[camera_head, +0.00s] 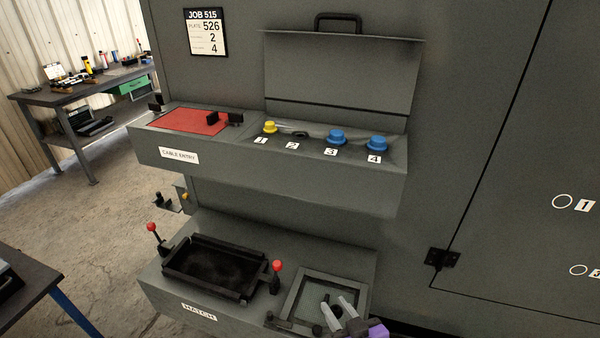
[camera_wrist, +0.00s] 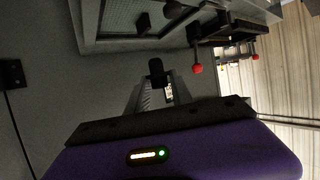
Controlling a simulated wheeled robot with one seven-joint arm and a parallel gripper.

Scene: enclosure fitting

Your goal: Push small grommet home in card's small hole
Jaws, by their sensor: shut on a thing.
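My gripper (camera_head: 334,302) is low at the front right, over the framed mesh panel. In the wrist view my gripper (camera_wrist: 158,80) is shut on a small black piece (camera_wrist: 157,67), apparently the small grommet, at its fingertips. The job card (camera_head: 205,33) reads JOB 515, 526, 2 and 4; its smaller print is not legible. On the cable entry shelf (camera_head: 230,165), position 2 (camera_head: 300,134) shows a dark, low oval with no coloured plug. A yellow plug (camera_head: 269,127) stands at 1, and blue plugs stand at 3 (camera_head: 336,137) and 4 (camera_head: 377,144). My gripper is well below and apart from that shelf.
A raised lid (camera_head: 340,75) stands behind the plugs. A red pad (camera_head: 188,120) with black blocks is at the shelf's left. Below are a black tray (camera_head: 215,268), red-knobbed levers (camera_head: 277,266) and the mesh panel's frame (camera_head: 300,285). A workbench (camera_head: 65,95) is far left.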

